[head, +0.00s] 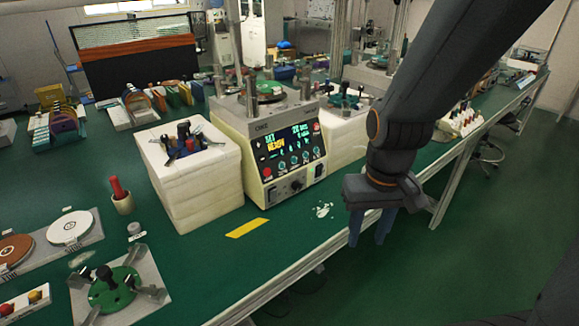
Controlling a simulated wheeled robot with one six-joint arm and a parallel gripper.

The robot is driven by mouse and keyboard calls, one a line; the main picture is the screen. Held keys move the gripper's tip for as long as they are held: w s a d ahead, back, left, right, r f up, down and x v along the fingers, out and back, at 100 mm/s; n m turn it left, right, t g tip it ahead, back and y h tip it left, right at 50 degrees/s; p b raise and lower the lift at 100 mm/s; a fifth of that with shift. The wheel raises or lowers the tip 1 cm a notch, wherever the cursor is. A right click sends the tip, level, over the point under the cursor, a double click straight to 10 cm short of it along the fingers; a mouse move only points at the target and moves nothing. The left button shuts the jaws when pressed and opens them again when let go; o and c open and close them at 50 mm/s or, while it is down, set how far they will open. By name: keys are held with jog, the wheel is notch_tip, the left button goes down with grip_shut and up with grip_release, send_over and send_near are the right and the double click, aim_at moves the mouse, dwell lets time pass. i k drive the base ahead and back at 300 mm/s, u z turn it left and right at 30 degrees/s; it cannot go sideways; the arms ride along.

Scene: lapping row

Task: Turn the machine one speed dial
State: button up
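A cream lapping machine (238,126) stands on the green bench in the middle of the head view. Its front has a lit screen (288,143) with yellow and green text and a row of small round controls. Below the screen is a lower panel with a dark round dial (298,185). The lettering by it is too small to read, so I cannot tell its setting. My gripper (371,232) hangs to the right of the panel, near the bench's front edge, apart from the machine. Its two blue-grey fingers point down with a gap between them, and nothing shows between them.
A yellow strip (247,228) and white scraps (322,210) lie on the bench before the machine. A stack of cream blocks (190,180) holding tools stands close on its left. A red-handled tool in a cup (122,200) stands further left. Green floor (440,270) is free at right.

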aim_at(296, 186)
jog(key=z, duration=1.85)
jog(key=k, duration=0.5)
jog(key=u, duration=1.25)
